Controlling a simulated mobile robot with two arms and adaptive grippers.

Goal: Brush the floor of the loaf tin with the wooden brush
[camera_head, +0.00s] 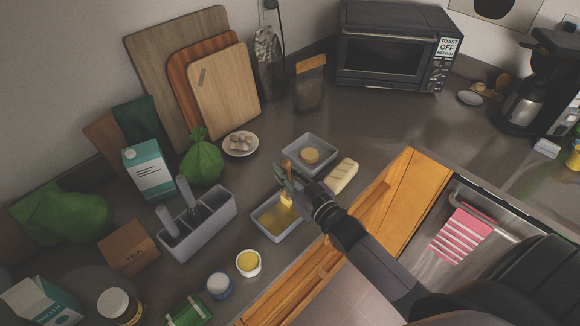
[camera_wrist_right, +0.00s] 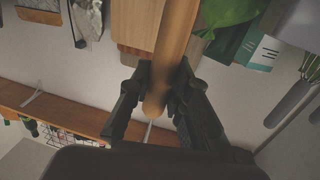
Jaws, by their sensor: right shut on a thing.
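The wooden brush (camera_head: 287,165) is upright in my right gripper (camera_head: 286,178), which is shut on its handle. The handle also shows between the fingers in the right wrist view (camera_wrist_right: 177,35). The brush's pale yellow bristle end (camera_head: 286,200) points down over the far right part of the loaf tin (camera_head: 258,214). The tin is grey and rectangular, with a yellow layer on its floor. I cannot tell whether the bristles touch the floor. My wrist and gripper hide part of the tin's right side. My left gripper is not in view.
A second grey tin (camera_head: 287,153) with a round tan piece stands just behind, and a pale yellow block (camera_head: 343,173) lies to the right. A cup of yellow liquid (camera_head: 248,262) stands in front. A grey utensil holder (camera_head: 190,243) is to the left.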

